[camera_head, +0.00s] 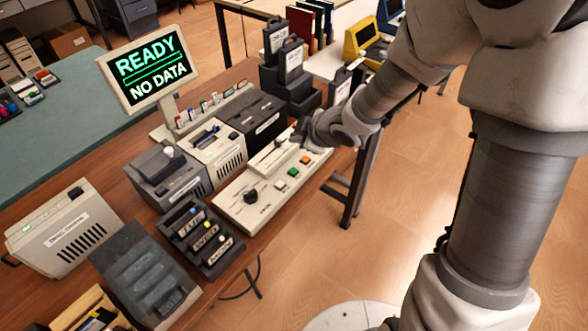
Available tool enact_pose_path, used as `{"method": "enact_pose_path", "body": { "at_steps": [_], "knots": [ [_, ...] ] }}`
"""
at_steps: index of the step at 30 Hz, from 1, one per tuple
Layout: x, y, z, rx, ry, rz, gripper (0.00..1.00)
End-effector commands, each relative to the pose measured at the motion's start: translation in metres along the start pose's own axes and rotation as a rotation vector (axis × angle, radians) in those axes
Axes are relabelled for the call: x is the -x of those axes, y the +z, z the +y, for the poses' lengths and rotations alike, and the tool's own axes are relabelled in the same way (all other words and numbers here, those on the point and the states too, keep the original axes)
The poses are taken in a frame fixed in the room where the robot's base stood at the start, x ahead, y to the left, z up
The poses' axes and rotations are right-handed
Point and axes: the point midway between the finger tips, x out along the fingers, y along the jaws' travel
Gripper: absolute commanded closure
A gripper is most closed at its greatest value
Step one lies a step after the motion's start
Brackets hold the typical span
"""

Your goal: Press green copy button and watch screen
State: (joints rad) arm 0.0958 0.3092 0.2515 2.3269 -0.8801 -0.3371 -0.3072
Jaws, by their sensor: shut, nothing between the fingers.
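The beige control panel (236,203) lies near the front edge of the wooden table. On it are a green button (281,185), an orange button (293,172), a pale knob (305,160) and a black knob (250,196). The screen (150,68) stands tilted behind and shows "READY" and "NO DATA" in green letters on black. My gripper (298,135) is shut and empty above the panel's far right end, beyond the green button. It is apart from that button. The fingertips are small and partly hidden by my wrist.
Beige and black device boxes (212,150) stand directly behind the panel. A black rack of labelled cartridges (208,245) is to its left. Black stacked holders (290,85) stand behind my gripper. The floor in front of the table is open.

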Motion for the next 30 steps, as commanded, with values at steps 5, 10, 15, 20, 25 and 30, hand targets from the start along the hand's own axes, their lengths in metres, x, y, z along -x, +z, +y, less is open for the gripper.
{"method": "enact_pose_path", "body": {
  "at_steps": [5, 10, 15, 20, 25, 30],
  "knots": [
    [-0.002, 0.002, -0.001, -0.001, 0.000, -0.001, 1.00],
    [-0.009, 0.007, -0.007, -0.001, 0.000, -0.001, 1.00],
    [-0.021, 0.016, -0.016, -0.001, 0.000, -0.001, 1.00],
    [-0.035, 0.026, -0.026, 0.000, 0.001, -0.001, 1.00],
    [-0.050, 0.036, -0.036, 0.000, 0.000, -0.001, 1.00],
    [-0.060, 0.044, -0.044, -0.001, 0.000, -0.001, 1.00]
  ]
}}
